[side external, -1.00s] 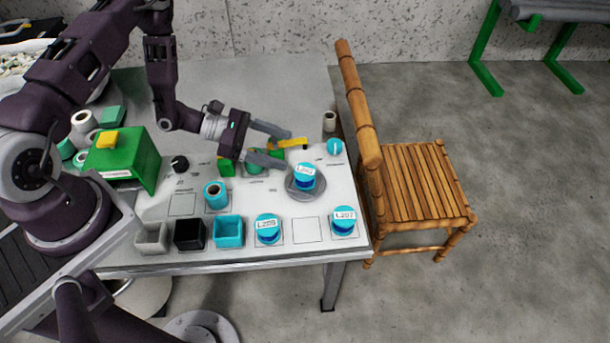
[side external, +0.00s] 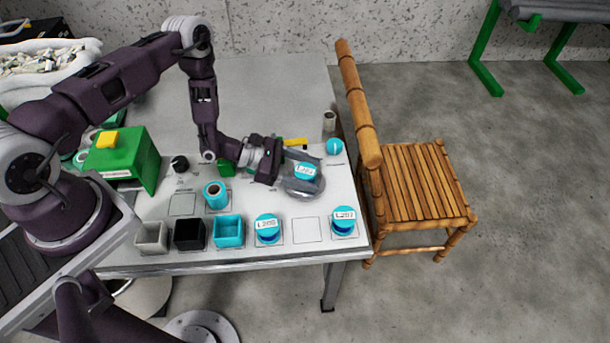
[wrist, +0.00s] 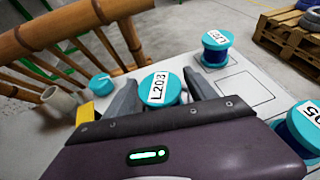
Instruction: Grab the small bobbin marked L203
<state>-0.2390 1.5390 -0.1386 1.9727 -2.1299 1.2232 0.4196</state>
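The small bobbin marked L203 (wrist: 160,90) has a cyan top, a white label and blue cable. In the side view it (side external: 306,171) stands on a round grey plate (side external: 303,193) on the white table. My gripper (wrist: 157,92) is open, with one finger on each side of the bobbin in the wrist view. In the side view my gripper (side external: 302,172) is low over the plate, reaching in from the left. I cannot tell whether the fingers touch the bobbin. Its lower part is hidden in the wrist view.
Bobbin L207 (side external: 344,220) and another labelled bobbin (side external: 267,228) stand along the front edge, with an empty marked square (side external: 307,230) between them. Cyan (side external: 228,229), black (side external: 189,233) and grey (side external: 151,237) bins stand left. A cyan-topped knob (side external: 334,146) and wooden chair (side external: 420,185) are right.

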